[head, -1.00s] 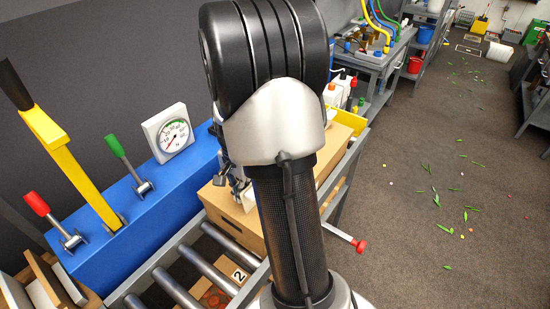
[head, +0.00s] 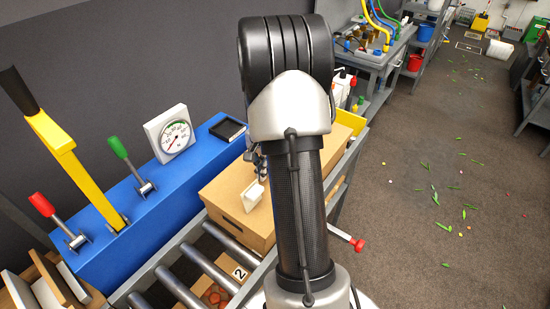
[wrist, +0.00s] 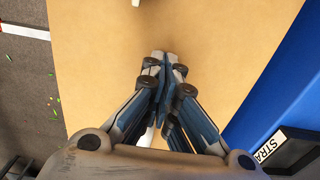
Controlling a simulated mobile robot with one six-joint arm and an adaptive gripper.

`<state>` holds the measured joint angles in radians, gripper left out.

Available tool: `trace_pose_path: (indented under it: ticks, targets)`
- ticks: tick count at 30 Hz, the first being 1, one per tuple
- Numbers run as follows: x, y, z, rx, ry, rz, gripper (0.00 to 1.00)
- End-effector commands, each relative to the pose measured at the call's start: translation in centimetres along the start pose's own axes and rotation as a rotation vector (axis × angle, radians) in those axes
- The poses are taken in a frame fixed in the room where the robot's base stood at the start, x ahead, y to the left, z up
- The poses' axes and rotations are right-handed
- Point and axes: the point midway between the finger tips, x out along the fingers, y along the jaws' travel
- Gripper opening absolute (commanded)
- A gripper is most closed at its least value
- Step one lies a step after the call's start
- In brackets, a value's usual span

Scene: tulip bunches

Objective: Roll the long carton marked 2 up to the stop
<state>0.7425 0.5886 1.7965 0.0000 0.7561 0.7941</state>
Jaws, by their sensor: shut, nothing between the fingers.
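A long brown carton (head: 228,198) lies at the far end of the roller conveyor. A small white piece (head: 250,195) is on its top. A tag with a black 2 (head: 240,272) shows on a brown surface low by the rollers; I cannot tell whether that is a separate carton. My gripper (head: 258,165) is partly hidden behind my arm. In the wrist view my gripper (wrist: 168,62) is shut and empty over the carton's top (wrist: 215,45); I cannot tell whether it touches. I cannot make out the stop for sure.
Bare rollers (head: 212,268) lie on the near side of the carton. A blue bench (head: 150,205) with levers, a gauge (head: 170,132) and a black tray (head: 227,129) runs along the left. A red-knobbed rod (head: 347,238) juts right. The floor at right has scattered petals.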

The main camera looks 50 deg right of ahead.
Motion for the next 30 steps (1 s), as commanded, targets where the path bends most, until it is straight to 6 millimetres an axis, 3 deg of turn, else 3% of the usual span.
trace_pose_path:
  ticks: [15,30]
  targets:
    - [0.0,0.0,-4.8,0.001,0.000,0.000,0.00]
    - [0.0,0.0,-5.7,0.000,0.000,0.000,0.00]
